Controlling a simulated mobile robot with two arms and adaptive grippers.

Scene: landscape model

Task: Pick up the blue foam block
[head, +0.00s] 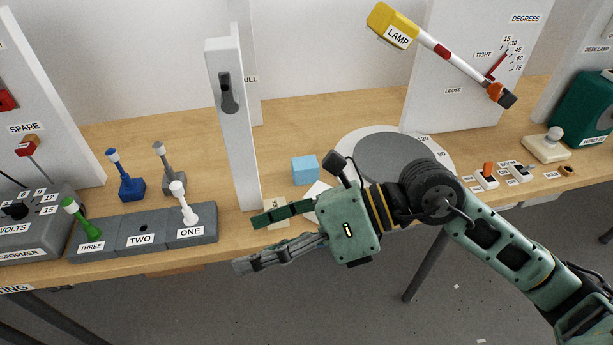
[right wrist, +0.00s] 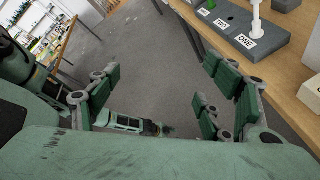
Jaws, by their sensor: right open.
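The blue foam block (head: 305,169) is a small light-blue cube on the wooden table, right of the white upright panel in the head view. My right gripper (head: 262,238) is open and empty at the table's front edge, nearer than the block and to its left in the picture. It does not touch the block. The right wrist view shows its spread fingers (right wrist: 160,100) with the floor between them; the block is not seen there. My left gripper is not in view.
The white panel (head: 236,140) with a dark handle stands close left of the block. A grey turntable disc (head: 395,158) lies to the right. A grey stand (head: 143,234) with levers sits at the left front. Bare table (head: 300,115) lies behind the block.

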